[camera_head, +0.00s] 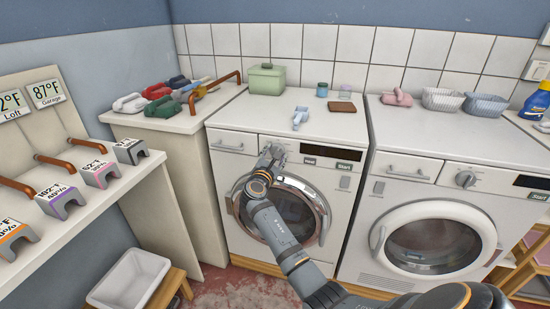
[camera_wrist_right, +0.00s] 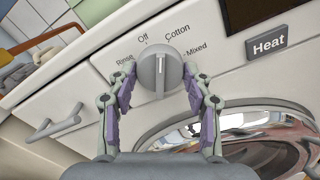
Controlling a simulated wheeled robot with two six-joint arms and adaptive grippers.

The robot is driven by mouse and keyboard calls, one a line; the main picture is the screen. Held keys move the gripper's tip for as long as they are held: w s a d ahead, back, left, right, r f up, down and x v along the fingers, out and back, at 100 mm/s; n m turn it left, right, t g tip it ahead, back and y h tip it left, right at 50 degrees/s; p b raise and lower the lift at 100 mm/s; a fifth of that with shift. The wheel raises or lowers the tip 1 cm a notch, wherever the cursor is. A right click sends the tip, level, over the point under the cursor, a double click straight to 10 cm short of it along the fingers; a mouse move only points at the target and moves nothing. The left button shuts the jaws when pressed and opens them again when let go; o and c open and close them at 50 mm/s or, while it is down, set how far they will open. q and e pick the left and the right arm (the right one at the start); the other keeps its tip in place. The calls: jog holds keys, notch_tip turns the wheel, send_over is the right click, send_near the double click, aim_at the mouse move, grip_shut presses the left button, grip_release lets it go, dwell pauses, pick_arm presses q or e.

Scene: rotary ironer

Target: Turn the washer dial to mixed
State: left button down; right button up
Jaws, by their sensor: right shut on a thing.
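The washer dial (camera_wrist_right: 159,72) is a round grey knob with a raised ridge on the left machine's front panel. Its labels read Rinse, Off, Cotton and Mixed, and the Mixed label (camera_wrist_right: 196,48) is to the right. The dial's ridge stands upright in the wrist view, pointing roughly between Off and Cotton. My right gripper (camera_wrist_right: 161,85) has a finger on each side of the dial and is shut on it. In the head view my right gripper (camera_head: 270,158) covers much of the dial. My left gripper is not in view.
The left machine's round door (camera_head: 285,213) is just below my right gripper. A Heat button (camera_wrist_right: 268,46) sits right of the dial. Another machine (camera_head: 430,235) with its own dial (camera_head: 465,179) stands on the right. A green box (camera_head: 267,79) and small items stand on top.

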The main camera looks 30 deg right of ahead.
pick_arm(q)
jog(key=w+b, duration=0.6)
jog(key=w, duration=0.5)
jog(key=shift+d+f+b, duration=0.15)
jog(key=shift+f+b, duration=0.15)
jog(key=shift+b, duration=0.05)
pick_arm(e)
jog(key=shift+m, duration=6.1)
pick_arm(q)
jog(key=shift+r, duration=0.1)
pick_arm(e)
jog(key=o, duration=1.2)
jog(key=shift+c, duration=0.2)
